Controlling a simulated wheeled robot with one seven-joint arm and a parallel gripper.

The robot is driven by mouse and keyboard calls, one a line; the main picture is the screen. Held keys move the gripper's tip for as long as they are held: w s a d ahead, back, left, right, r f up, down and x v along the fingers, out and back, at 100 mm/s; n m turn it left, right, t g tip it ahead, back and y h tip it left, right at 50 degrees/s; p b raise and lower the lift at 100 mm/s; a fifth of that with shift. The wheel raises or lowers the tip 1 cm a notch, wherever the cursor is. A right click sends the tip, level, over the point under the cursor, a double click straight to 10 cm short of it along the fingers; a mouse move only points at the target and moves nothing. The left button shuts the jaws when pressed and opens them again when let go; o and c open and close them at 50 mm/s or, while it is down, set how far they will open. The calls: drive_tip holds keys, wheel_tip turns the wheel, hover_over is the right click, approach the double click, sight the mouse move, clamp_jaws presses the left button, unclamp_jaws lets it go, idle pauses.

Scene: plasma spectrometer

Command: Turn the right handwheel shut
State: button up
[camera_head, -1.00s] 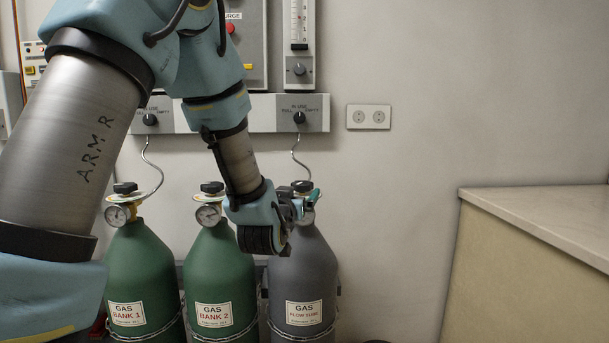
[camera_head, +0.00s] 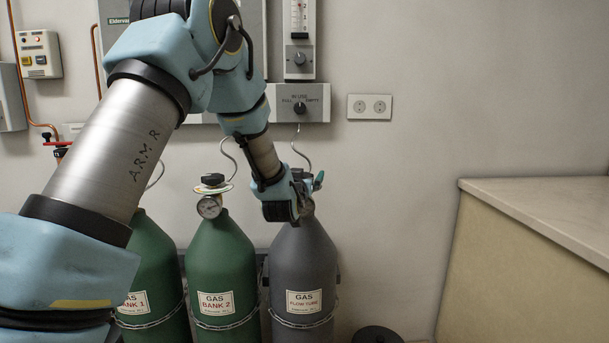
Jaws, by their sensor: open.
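The right cylinder (camera_head: 304,262) is grey and labelled "GAS FLOW TUBE". It stands upright at the right end of a row of three. Its handwheel, at the top, is mostly hidden by my gripper (camera_head: 308,188). My gripper is open at the valve, coming in from the upper left. I cannot tell whether its fingers touch the handwheel or stand around it. The middle green cylinder (camera_head: 220,262), "GAS BANK 2", shows its black handwheel (camera_head: 212,179) and gauge (camera_head: 209,207). The left green cylinder (camera_head: 150,265), "GAS BANK 1", has its top hidden behind my arm.
A regulator panel with a black knob (camera_head: 300,107) is on the wall above, with a thin hose down to the grey cylinder. A wall socket (camera_head: 370,107) is to its right. A counter (camera_head: 540,220) stands at the right. A round black object (camera_head: 376,335) lies on the floor.

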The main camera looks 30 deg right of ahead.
drive_tip(key=c, duration=1.3)
drive_tip(key=shift+f+b, duration=0.1)
drive_tip(key=shift+b, duration=0.2)
drive_tip(key=shift+s+f+m+g+h+b, duration=0.1)
drive_tip(key=shift+m+g+h+b, duration=0.8)
drive_tip(key=shift+g+h, duration=0.1)
drive_tip(key=shift+s+d+m+g+h+b, duration=0.1)
drive_tip(key=shift+m+g+h+b, duration=0.05)
drive_tip(key=shift+m+g+h, duration=0.3)
drive_tip(key=shift+s+d+m+g+h+b, duration=0.15)
drive_tip(key=shift+m+g+h, duration=0.15)
drive_tip(key=shift+g, duration=0.25)
drive_tip(key=m+g, duration=0.1)
drive_tip(key=m+g+h+p, duration=0.1)
drive_tip(key=g, duration=0.1)
drive_tip(key=m+g+h, duration=0.1)
drive_tip(key=shift+s+d+r+g, duration=0.15)
drive_tip(key=shift+s+r+g, duration=0.1)
drive_tip(key=shift+r+g, duration=0.05)
drive_tip(key=shift+s+d+f+m+g+h+p, duration=0.1)
drive_tip(key=shift+s+m+g+h+p, duration=0.15)
drive_tip(key=shift+m+g+p, duration=0.65)
drive_tip(key=shift+s+m+g+h+p, duration=0.2)
drive_tip(key=shift+m+g+p, duration=0.35)
drive_tip(key=shift+g, duration=0.65)
